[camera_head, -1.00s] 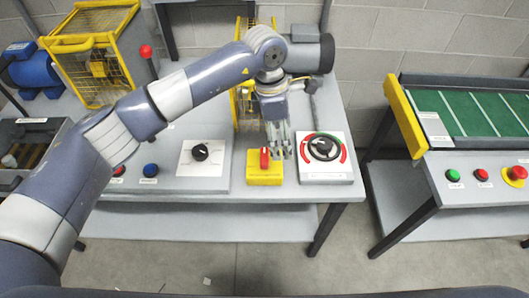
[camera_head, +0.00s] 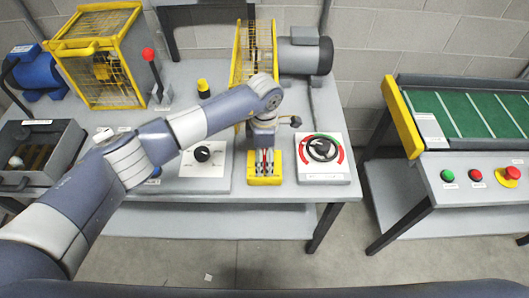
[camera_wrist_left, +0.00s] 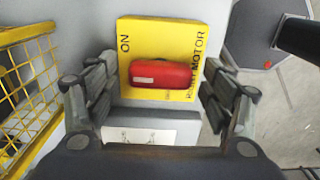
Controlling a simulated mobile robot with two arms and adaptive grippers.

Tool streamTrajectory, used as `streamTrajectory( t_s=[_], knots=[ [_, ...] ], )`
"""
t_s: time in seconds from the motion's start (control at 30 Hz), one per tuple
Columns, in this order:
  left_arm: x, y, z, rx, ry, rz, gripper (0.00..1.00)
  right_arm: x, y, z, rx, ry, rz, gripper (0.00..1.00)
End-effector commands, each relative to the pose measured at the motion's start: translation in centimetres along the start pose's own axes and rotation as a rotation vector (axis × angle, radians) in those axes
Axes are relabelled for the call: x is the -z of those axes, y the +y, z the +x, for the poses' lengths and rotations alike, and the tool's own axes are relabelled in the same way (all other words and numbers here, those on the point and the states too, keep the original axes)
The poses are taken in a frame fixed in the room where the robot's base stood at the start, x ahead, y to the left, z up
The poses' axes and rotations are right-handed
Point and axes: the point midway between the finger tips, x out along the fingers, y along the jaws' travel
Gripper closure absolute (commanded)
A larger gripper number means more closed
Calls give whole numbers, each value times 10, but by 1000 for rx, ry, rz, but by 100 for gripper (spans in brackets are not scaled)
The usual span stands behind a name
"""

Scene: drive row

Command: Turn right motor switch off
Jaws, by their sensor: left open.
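The right motor switch is a yellow plate (camera_head: 264,181) at the front of the table, with a red handle (camera_wrist_left: 160,74). In the left wrist view the yellow plate (camera_wrist_left: 160,32) shows "ON" at its left and "MOTOR" lettering at its right. The red handle lies across the plate, slightly tilted. My left gripper (camera_head: 264,154) points down over the switch. In the left wrist view my left gripper (camera_wrist_left: 158,88) is open, with one finger on each side of the handle and gaps between. Contact is not visible. My right gripper is out of view.
A black dial with a red and green scale (camera_head: 321,149) is close to the right of the switch. A panel with a black knob (camera_head: 203,154) is close to the left. Behind stands a yellow guard (camera_head: 240,55) beside a grey motor (camera_head: 305,52). A conveyor (camera_head: 470,105) stands right.

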Motion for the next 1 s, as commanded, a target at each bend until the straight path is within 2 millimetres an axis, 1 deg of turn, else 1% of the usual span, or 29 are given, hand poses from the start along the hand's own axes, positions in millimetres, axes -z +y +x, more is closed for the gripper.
streamTrajectory(
  t_s=[0.23, 0.27, 0.3, 0.37, 0.4, 0.43, 0.77, 1.0],
  knots=[
    [0, 0, 1, 0, 0, 0, 25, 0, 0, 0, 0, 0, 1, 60],
    [0, 0, 1, 0, 0, 0, 30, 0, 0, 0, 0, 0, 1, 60],
    [0, 0, 1, 0, -1, 0, 39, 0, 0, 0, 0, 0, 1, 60],
    [0, 0, 1, 0, -1, 0, 52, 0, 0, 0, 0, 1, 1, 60],
    [0, 0, 1, 0, -1, 0, 61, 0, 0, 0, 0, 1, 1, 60],
    [0, 0, 1, 0, -1, 0, 68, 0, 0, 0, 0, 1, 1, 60],
    [0, 0, 2, 0, -1, -19, 69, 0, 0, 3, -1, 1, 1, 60],
    [0, 0, 4, 0, -2, -126, 69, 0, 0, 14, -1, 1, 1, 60]
  ],
)
